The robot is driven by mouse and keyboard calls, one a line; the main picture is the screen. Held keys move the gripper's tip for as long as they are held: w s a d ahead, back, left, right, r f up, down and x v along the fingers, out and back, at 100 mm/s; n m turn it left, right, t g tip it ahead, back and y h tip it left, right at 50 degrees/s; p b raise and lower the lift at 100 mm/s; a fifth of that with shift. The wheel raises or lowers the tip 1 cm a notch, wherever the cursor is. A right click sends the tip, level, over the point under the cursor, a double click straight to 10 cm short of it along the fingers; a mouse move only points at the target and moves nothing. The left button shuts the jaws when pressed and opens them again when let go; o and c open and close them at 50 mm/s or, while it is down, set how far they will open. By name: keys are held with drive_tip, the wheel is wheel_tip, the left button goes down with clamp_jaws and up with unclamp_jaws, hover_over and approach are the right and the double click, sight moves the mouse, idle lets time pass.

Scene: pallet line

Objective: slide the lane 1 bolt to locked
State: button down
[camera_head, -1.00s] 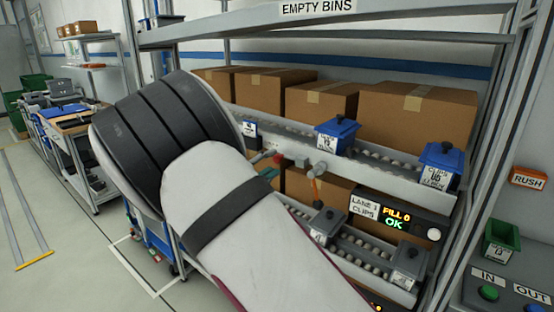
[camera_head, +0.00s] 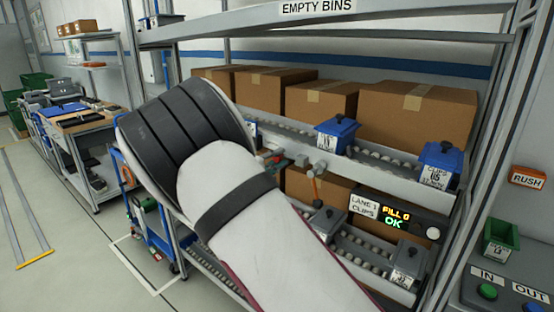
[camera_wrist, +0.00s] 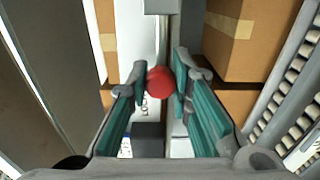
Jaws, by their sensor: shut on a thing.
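The lane 1 bolt's round red knob (camera_wrist: 160,82) sits between the two teal fingers of my gripper (camera_wrist: 159,88) in the wrist view. The fingers are shut on it. A grey metal rod (camera_wrist: 163,38) runs up from behind the knob to a grey block (camera_wrist: 163,6). A white label (camera_wrist: 147,105) with dark lettering is partly hidden by the left finger. In the head view my arm covers much of the bolt area; a little of my gripper (camera_head: 279,160) shows beside the rack. The lane 1 display (camera_head: 396,217) reads "FILL 0" and "OK". I cannot tell how far the bolt has slid.
A lever with an orange handle (camera_head: 315,186) hangs just right of my gripper. Blue bins (camera_head: 337,134) stand on the upper roller lane, grey bins (camera_head: 326,219) on the lower. Cardboard boxes (camera_head: 415,110) sit behind. A button panel (camera_head: 510,290) is at lower right.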

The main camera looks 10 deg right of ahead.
drive_tip(key=s+d+p, duration=0.2)
drive_tip(key=s, duration=0.1)
drive_tip(key=shift+d+r, duration=0.1)
drive_tip(key=shift+d, duration=0.15)
drive_tip(key=shift+s+d+p, duration=0.2)
drive_tip(key=shift+s+p, duration=0.15)
drive_tip(key=shift+p, duration=0.1)
drive_tip(key=shift+d+f, duration=0.2)
drive_tip(key=shift+s, duration=0.1)
drive_tip(key=c, duration=1.4)
unclamp_jaws()
approach(297, 160)
drive_tip(key=v, duration=0.4)
drive_tip(key=shift+a, duration=0.3)
